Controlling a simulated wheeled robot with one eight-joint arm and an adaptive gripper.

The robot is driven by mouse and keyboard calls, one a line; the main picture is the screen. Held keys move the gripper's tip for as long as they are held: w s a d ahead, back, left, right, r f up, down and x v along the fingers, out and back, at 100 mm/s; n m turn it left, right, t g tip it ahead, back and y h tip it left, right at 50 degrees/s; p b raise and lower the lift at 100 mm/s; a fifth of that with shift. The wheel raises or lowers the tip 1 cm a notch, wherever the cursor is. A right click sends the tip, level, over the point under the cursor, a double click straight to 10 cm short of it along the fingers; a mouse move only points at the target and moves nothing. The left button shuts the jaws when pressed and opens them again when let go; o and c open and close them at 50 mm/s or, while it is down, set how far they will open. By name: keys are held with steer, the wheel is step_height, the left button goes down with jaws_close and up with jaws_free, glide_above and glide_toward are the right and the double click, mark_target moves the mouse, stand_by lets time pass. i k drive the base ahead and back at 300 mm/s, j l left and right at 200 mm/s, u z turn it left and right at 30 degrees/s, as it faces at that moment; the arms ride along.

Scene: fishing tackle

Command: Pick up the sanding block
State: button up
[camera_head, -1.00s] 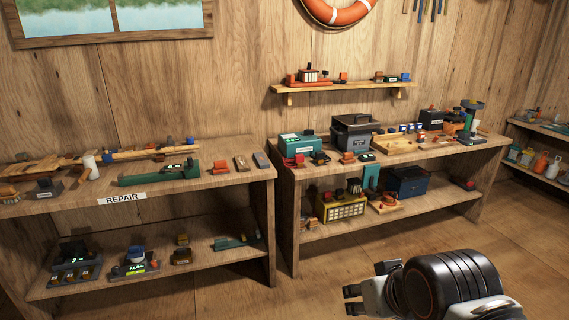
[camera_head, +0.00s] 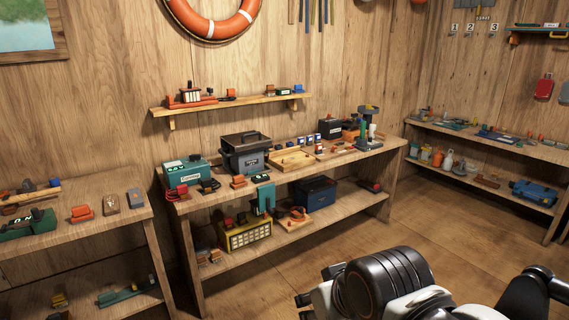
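I cannot pick out the sanding block for certain. A small grey-blue block (camera_head: 135,199) and a wooden-framed piece (camera_head: 110,202) lie side by side at the right end of the left bench; either might be it, but they are too small to tell. My gripper (camera_head: 303,306) is at the bottom of the view, over the floor and well away from the benches. Its fingertips stand apart with nothing seen between them; part of it is cut off by the frame edge.
The middle bench (camera_head: 290,172) carries a teal box (camera_head: 186,172), a dark toolbox (camera_head: 246,155) and a wooden tray (camera_head: 291,160). A wall shelf (camera_head: 232,103) hangs above. Another bench (camera_head: 490,145) stands at the right. The wooden floor (camera_head: 415,222) between is clear.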

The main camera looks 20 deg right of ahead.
mark_target(239, 181)
steer(key=u, duration=0.5)
steer(key=i+l+u, duration=0.95)
steer(key=l, duration=0.3)
